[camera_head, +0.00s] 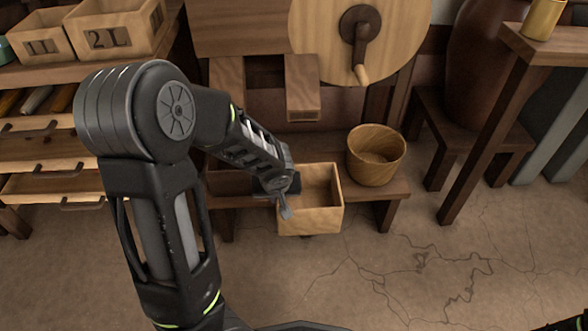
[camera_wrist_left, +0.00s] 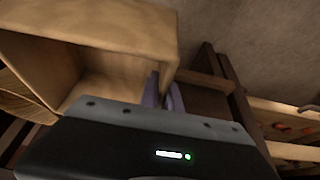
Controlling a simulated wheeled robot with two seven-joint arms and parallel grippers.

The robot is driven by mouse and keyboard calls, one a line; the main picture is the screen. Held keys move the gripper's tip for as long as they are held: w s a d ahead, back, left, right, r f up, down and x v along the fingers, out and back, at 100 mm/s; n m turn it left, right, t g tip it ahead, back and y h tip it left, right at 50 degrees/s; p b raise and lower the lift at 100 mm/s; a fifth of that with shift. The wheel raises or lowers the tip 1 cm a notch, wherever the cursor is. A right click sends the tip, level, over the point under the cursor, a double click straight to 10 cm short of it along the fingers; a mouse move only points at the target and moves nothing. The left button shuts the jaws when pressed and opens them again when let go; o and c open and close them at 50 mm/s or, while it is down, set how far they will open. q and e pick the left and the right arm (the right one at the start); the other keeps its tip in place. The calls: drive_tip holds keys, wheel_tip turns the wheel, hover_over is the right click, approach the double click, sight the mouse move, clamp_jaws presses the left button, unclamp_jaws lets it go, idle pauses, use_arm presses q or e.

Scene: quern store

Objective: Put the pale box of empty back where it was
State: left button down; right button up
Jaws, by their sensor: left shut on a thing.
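The pale box (camera_head: 310,221) is an open-topped wooden box with nothing visible inside. It is upright at the front edge of the low dark bench (camera_head: 366,195), below the grindstone; I cannot tell whether it rests there or is held just clear. My left gripper (camera_head: 285,203) is shut on the box's left wall. In the left wrist view the box (camera_wrist_left: 125,28) fills the upper left, and the fingers (camera_wrist_left: 164,94) pinch its wall.
A round wooden tub (camera_head: 376,160) stands on the bench just right of the box. A wooden chute (camera_head: 302,85) hangs above the bench. Two numbered boxes, one marked 2 (camera_head: 110,38), sit on the left shelf above open drawers (camera_head: 50,188). The cracked floor in front is clear.

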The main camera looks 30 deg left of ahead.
use_arm(q)
drive_tip(key=w+a, duration=1)
drive_tip(key=w, duration=0.4)
drive_tip(key=shift+a+p, duration=0.3)
drive_tip(key=shift+p, duration=0.05)
drive_tip(key=shift+w, duration=0.1)
drive_tip(key=shift+f+b, duration=1.05)
drive_tip(key=shift+f, duration=0.65)
